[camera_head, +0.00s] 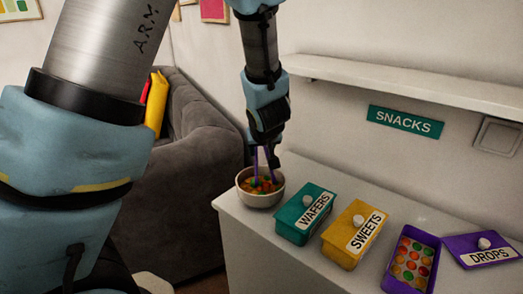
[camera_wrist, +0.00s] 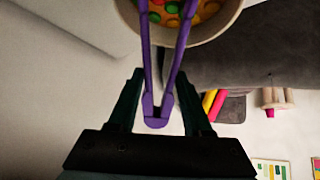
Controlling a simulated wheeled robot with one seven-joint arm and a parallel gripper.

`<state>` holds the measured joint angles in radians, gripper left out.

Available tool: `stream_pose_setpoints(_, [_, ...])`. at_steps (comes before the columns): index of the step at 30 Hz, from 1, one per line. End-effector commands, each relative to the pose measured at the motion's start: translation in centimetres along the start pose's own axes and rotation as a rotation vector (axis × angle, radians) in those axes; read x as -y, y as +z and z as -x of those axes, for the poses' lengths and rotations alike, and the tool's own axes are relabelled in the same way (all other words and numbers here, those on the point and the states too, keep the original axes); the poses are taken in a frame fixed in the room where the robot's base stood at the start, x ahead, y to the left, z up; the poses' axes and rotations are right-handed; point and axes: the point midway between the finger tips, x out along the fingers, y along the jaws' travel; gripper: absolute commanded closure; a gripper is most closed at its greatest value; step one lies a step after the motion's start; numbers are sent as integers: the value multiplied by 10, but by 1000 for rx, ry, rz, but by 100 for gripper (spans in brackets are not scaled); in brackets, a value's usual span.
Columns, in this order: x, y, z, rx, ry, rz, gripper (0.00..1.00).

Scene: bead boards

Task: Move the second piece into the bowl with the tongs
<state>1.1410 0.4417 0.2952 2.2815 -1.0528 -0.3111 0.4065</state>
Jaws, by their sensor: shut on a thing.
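My gripper (camera_wrist: 160,108) is shut on the purple tongs (camera_wrist: 154,112) and holds them pointing down. In the head view the tongs (camera_head: 263,165) reach into the white bowl (camera_head: 261,200) at the counter's left end, and my gripper (camera_head: 265,145) is above it. The bowl (camera_wrist: 208,37) holds several red, orange, yellow and green pieces. The tongs' tips are at the bowl; I cannot tell whether a piece is between them. The open purple box (camera_head: 391,277) holds several coloured round pieces. Its lid (camera_head: 468,250), labelled DROPS, lies to its right.
A closed teal box (camera_head: 292,227) labelled WAFERS and a closed yellow box (camera_head: 338,250) labelled SWEETS stand between the bowl and the purple box. A shelf (camera_head: 420,95) runs along the wall above. A grey sofa (camera_head: 195,150) is behind on the left.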

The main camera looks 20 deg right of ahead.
Motion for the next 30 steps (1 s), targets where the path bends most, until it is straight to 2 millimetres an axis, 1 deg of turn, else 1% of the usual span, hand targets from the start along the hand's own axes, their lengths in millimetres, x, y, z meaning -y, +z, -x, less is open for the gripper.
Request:
stream_pose_setpoints(17, [0, -1, 1, 0, 0, 0, 70])
stream_pose_setpoints(20, [0, -7, 8, 0, 0, 0, 70])
stream_pose_setpoints(30, [-3, -38, 44, 0, 0, 0, 70])
